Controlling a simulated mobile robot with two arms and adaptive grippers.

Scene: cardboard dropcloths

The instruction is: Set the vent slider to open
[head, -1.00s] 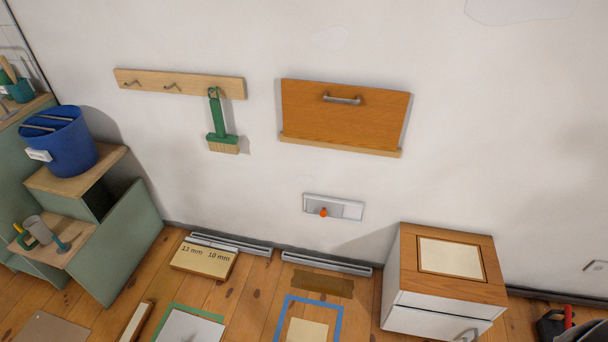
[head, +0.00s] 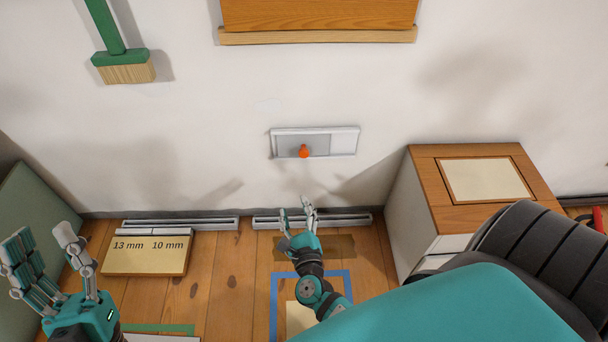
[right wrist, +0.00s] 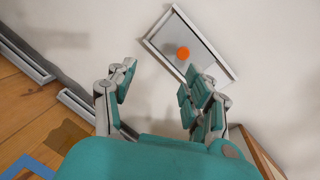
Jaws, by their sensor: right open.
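The vent slider (head: 343,141) is a pale grey framed panel low on the white wall, with a small orange knob (head: 304,151) near its middle. A darker grey plate lies behind the knob, on the left part of the frame. In the right wrist view the vent (right wrist: 208,62) and its orange knob (right wrist: 183,53) are ahead of the fingers. My right gripper (head: 296,209) is open and empty, below the knob and apart from it. My left gripper (head: 45,254) is at the lower left, fingers spread and empty, away from the vent.
A wooden-topped white cabinet (head: 432,189) stands to the right of the vent. A wooden flap (head: 320,14) hangs above it. Grey floor rails (head: 180,224) run along the wall base. A labelled board (head: 146,261) lies on the floor at left. The wall around the vent is clear.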

